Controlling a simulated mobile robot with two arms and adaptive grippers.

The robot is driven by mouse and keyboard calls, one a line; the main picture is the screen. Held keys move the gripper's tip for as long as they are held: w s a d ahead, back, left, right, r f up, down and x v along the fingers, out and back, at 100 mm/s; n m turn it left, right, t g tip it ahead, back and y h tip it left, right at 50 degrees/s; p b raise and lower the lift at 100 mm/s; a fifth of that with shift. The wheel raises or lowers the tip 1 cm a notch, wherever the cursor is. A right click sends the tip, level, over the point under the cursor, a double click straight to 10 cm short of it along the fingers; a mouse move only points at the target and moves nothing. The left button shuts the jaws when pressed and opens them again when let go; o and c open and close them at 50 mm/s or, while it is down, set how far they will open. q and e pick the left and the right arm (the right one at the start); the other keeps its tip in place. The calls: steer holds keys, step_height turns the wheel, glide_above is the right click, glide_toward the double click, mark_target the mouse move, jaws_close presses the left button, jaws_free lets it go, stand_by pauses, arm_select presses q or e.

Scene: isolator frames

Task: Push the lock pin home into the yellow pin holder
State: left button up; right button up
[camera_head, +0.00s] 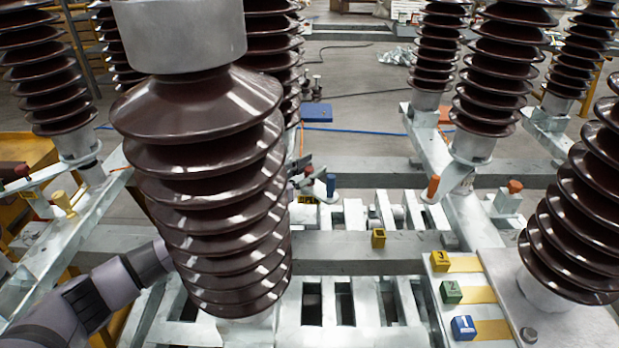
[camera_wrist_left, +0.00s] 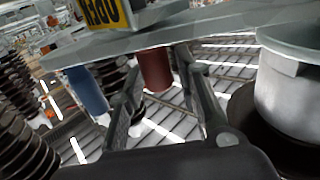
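In the head view my left arm comes in from the left and passes behind the large brown insulator. My left gripper (camera_head: 301,168) shows only partly past its right side, close to a red-topped pin (camera_head: 309,171). In the left wrist view the fingers (camera_wrist_left: 158,75) stand apart, one on each side of a red cylinder (camera_wrist_left: 154,69) under a grey plate; contact is not clear. A blue cylinder (camera_wrist_left: 88,90) hangs to its left. My right gripper is not in view.
The large insulator (camera_head: 210,180) blocks much of the head view. A blue pin (camera_head: 331,185) stands beside the red one. Numbered yellow, green and blue blocks (camera_head: 451,292) line the right plate. A yellow piece (camera_head: 65,203) sits on the left frame. More insulators (camera_head: 500,70) stand around.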

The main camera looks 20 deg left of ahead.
arm_select(q)
jaws_close()
steer(key=shift+r, duration=0.15)
